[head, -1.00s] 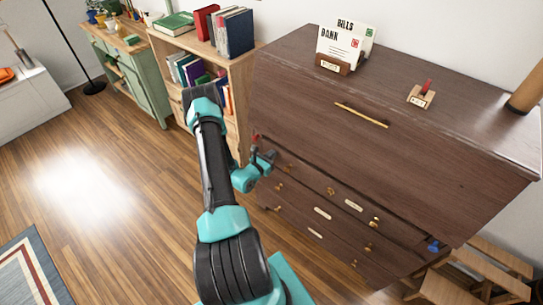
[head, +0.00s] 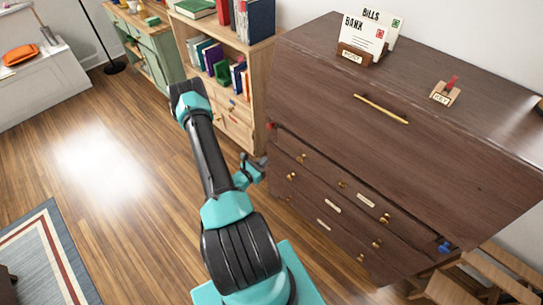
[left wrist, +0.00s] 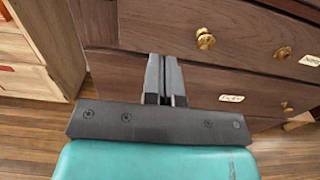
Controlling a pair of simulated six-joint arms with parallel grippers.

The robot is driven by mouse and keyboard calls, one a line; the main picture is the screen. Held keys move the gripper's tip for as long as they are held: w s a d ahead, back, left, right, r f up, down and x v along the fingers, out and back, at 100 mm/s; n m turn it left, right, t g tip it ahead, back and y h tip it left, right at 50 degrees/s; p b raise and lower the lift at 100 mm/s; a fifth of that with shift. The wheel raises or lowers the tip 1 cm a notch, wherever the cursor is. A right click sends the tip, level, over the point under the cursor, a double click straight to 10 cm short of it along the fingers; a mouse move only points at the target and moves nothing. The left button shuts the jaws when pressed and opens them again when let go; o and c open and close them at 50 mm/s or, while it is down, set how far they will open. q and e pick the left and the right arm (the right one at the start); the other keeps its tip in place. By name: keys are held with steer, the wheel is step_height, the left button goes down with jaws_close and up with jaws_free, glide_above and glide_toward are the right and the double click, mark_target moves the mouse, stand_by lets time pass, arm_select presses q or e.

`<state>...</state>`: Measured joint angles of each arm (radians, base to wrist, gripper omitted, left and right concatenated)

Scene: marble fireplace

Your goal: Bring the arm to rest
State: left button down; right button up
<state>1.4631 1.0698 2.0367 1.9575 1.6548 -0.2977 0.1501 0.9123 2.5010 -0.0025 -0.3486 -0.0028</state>
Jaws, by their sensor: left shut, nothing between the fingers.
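My left arm rises from the bottom of the head view and bends at a high elbow. Its gripper (head: 258,163) hangs left of the dark wooden desk's drawers. In the left wrist view the gripper (left wrist: 169,98) has its fingers together with nothing between them. The fingers point toward the drawer fronts (left wrist: 205,75); I cannot tell how small the gap is. My right gripper does not show.
The dark desk (head: 390,145) holds a letter rack with envelopes (head: 362,40) and a key holder (head: 445,92). A bookshelf (head: 262,75) stands behind my arm. A wooden stool (head: 470,280) is at the lower right. Open floor (head: 90,170) lies to the left.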

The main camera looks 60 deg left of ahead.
arm_select(q)
steer(key=shift+s+d, duration=0.1)
steer(key=shift+s, duration=0.25)
steer(key=w+d+m+g+h, duration=0.25)
steer(key=d+m+h, duration=0.35)
steer(key=d, duration=0.4)
steer(key=w+d+m+g+h, duration=0.2)
steer(key=w+d+m+h, duration=0.1)
steer(key=d+h, duration=0.65)
steer(key=s+d+m+g+h, duration=0.1)
steer(key=s+d+m+g, duration=0.6)
steer(key=d+m+g, duration=0.65)
steer(key=w+d+m+t+y, duration=0.1)
steer(key=w+d+m+y, duration=0.2)
steer(key=w+m+y, duration=0.4)
steer(key=w+m, duration=0.4)
steer(key=m, duration=0.4)
steer(key=shift+w+t, duration=0.3)
